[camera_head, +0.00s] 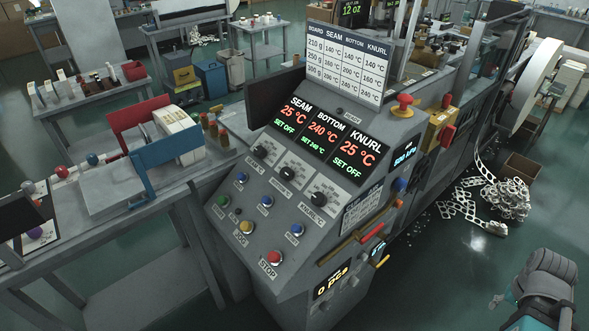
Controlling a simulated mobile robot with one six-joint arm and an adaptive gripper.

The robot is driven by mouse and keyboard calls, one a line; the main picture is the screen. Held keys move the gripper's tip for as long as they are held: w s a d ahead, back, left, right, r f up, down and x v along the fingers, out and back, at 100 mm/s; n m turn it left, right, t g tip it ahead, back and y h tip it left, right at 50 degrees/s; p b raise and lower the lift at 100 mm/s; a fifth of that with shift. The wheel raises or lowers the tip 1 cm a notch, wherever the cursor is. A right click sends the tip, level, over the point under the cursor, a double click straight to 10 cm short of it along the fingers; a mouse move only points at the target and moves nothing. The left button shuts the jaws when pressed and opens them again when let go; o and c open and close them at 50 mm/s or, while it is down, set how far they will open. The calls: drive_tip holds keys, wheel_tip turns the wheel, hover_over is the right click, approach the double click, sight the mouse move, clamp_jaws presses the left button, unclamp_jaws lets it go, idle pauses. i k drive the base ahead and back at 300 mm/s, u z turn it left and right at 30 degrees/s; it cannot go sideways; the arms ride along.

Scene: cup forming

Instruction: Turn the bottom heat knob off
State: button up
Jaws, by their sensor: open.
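The bottom heat knob (288,173) is the middle of three black dial knobs on the sloped grey control panel. The bottom display (322,130) above it reads 240 °C in red and SET 240 °C in green. The seam knob (262,151) is up and left of it, and the knurl knob (319,199) is down and right. The seam display (293,113) and knurl display (355,153) each read 25 °C and SET OFF. Part of my arm shows at the bottom right, well apart from the panel; my gripper's fingers are not seen.
Below the knobs are several coloured push buttons, with a yellow jog button (246,227) and a red stop button (274,257). A red emergency button (403,104) tops the panel's right side. A workbench (150,210) stands left. Paper scrap (507,197) lies on the floor right.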

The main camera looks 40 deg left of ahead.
sight(286, 173)
drive_tip(key=k, duration=1.3)
drive_tip(key=u, duration=0.5)
drive_tip(key=i, duration=1)
drive_tip(key=z, duration=0.05)
